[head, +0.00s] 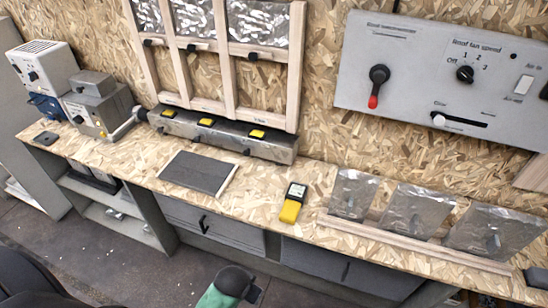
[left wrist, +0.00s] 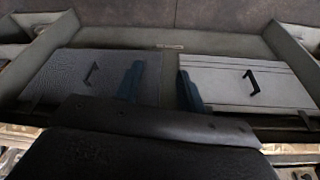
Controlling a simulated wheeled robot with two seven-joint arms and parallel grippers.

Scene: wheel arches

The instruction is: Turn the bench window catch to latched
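A wooden window frame (head: 228,75) with foil-like panes stands at the back of the bench. Small dark catches show along it: a left catch (head: 148,43), a middle catch (head: 191,48) and a right catch (head: 252,57). I cannot tell which one the task means, or how it is turned. My left gripper (left wrist: 158,85) is open in the left wrist view, its two blue fingers apart with nothing between them. It faces two drawer fronts with black handles, away from the catches. My right gripper cannot be made out.
A grey box with yellow switches (head: 207,134) lies below the frame. A dark mat (head: 199,173), a yellow meter (head: 291,205) and a rack of foil panels (head: 413,212) are on the bench. A control panel (head: 440,80) hangs right. A drawer (head: 215,228) is under the bench.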

